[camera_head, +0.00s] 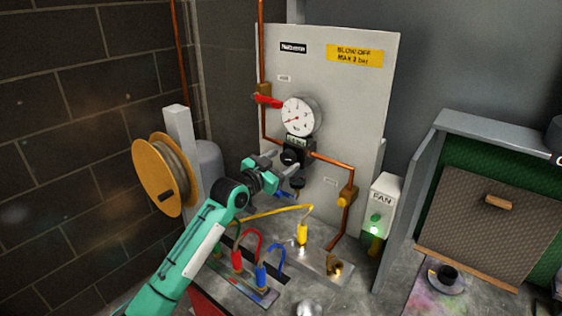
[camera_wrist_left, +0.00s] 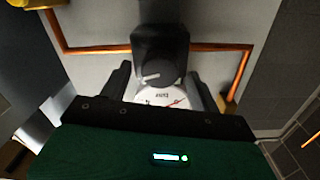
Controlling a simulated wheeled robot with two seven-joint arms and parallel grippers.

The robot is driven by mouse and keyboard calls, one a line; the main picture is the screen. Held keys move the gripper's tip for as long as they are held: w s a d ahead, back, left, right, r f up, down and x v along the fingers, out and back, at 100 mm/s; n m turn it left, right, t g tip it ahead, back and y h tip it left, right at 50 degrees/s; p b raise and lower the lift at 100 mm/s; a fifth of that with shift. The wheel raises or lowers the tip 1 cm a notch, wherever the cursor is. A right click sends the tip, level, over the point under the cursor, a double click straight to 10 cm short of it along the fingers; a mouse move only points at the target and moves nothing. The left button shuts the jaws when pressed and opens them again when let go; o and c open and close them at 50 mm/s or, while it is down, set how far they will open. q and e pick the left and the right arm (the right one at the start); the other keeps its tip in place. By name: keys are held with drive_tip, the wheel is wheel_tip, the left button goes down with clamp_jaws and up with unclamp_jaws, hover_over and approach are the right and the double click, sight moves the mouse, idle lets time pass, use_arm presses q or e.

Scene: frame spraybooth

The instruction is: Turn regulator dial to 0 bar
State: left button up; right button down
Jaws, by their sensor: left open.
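The regulator dial (camera_head: 290,157) is a black knob below the round white pressure gauge (camera_head: 299,117) on the grey panel. In the left wrist view the dial (camera_wrist_left: 160,68) has a pale pointer mark, and part of the gauge (camera_wrist_left: 165,97) shows with a red needle. In the head view the red needle slants to the lower left. My left gripper (camera_head: 282,162) is open in front of the dial. In the wrist view its dark fingers (camera_wrist_left: 162,88) stand apart, one on each side of the dial's line. I cannot tell whether they touch it. My right gripper is out of view.
A red-handled valve (camera_head: 268,101) sits left of the gauge. Copper pipe (camera_head: 332,161) runs right to a brass fitting (camera_head: 347,195). A hose reel (camera_head: 165,174) stands at left, a FAN box (camera_head: 383,203) at right.

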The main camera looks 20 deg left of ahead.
use_arm(q)
drive_tip(key=c, duration=1)
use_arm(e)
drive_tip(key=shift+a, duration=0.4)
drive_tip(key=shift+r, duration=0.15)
use_arm(q)
drive_tip(key=n+p, duration=0.1)
drive_tip(key=n, duration=0.2)
drive_tip(key=shift+p, duration=0.4)
drive_tip(key=n+p, duration=0.2)
drive_tip(key=n, duration=0.2)
drive_tip(key=shift+r+n, duration=0.1)
drive_tip(key=shift+n, duration=0.2)
drive_tip(key=n+p, duration=0.2)
drive_tip(key=n, duration=0.2)
drive_tip(key=shift+n+p, duration=0.95)
drive_tip(key=shift+n, duration=0.75)
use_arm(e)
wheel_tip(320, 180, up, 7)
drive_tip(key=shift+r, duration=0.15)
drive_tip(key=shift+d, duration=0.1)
